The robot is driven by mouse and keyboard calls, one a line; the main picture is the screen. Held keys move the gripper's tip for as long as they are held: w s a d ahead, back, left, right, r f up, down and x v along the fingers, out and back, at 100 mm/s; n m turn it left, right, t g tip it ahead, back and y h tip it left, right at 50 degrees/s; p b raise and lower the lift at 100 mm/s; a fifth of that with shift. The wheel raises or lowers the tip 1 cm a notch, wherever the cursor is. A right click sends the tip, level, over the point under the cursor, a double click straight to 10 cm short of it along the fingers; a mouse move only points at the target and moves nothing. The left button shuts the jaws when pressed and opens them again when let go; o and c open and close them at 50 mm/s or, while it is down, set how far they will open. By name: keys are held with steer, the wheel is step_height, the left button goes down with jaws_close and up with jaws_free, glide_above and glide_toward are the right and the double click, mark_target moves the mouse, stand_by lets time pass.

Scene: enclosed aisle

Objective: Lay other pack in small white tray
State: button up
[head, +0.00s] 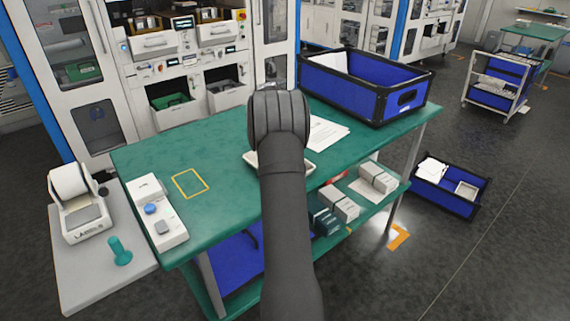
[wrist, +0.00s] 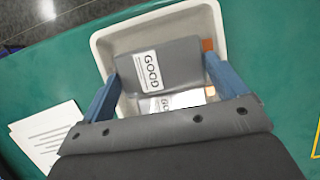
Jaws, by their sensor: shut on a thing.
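My gripper (wrist: 163,72) shows in the wrist view with its two blue fingers on either side of a grey pack (wrist: 185,58) labelled GOOD. It is shut on this pack, which is over or inside the small white tray (wrist: 102,42); I cannot tell whether it touches the bottom. A second pack (wrist: 178,100) with a white label lies in the tray, partly hidden under the held one. In the head view the white tray (head: 308,168) is on the green table, mostly hidden behind my arm.
White papers (head: 326,132) lie beside the tray on the green table (head: 150,155). A blue bin (head: 350,95) stands at the table's back right. A white device (head: 158,215) with a blue button is at the left. The yellow-outlined square (head: 190,183) is empty.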

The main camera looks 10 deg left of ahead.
steer(key=shift+f, duration=1.15)
steer(key=shift+f, duration=0.15)
steer(key=o, duration=0.8)
steer(key=shift+o, duration=0.2)
steer(key=v, duration=1.2)
steer(key=shift+d, duration=0.1)
